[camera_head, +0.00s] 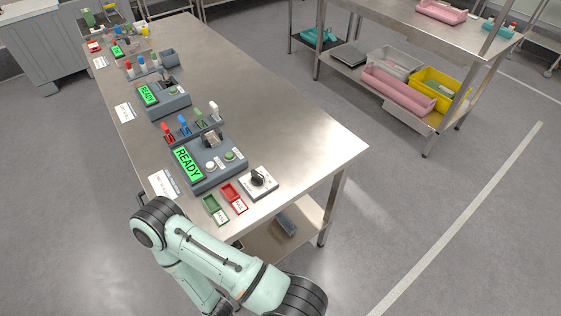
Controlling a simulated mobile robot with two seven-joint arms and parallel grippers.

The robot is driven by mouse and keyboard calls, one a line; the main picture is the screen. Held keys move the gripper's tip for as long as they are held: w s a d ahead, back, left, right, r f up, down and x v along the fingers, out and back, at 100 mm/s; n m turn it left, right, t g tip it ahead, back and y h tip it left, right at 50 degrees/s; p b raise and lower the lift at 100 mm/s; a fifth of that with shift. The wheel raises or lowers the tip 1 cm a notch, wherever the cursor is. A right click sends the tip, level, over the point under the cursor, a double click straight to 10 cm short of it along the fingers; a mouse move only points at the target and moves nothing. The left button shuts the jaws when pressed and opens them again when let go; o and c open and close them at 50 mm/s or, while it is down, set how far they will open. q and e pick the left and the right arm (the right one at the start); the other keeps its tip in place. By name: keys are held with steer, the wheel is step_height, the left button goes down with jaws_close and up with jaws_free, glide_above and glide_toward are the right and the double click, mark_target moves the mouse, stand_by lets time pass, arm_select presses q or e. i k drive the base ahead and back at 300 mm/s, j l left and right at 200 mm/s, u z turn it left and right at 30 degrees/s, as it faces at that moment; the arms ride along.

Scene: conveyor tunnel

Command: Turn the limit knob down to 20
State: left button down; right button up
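The black limit knob (258,177) sits on a small light-grey dial plate (263,189) near the front right corner of the steel table. Its scale marks and pointer are too small to read. One of my arms, pale green with dark joints, crosses the bottom of the picture in front of the table. Neither of my grippers shows, and nothing touches the knob.
A grey station with a green READY screen (188,163) stands behind the knob. Red (234,197) and green (215,208) trays lie left of it. More stations line the table's left side. Bare steel (285,125) lies right. A shelved table (400,25) stands back right.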

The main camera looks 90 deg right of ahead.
mark_target(257, 179)
steer(key=k+l, duration=0.75)
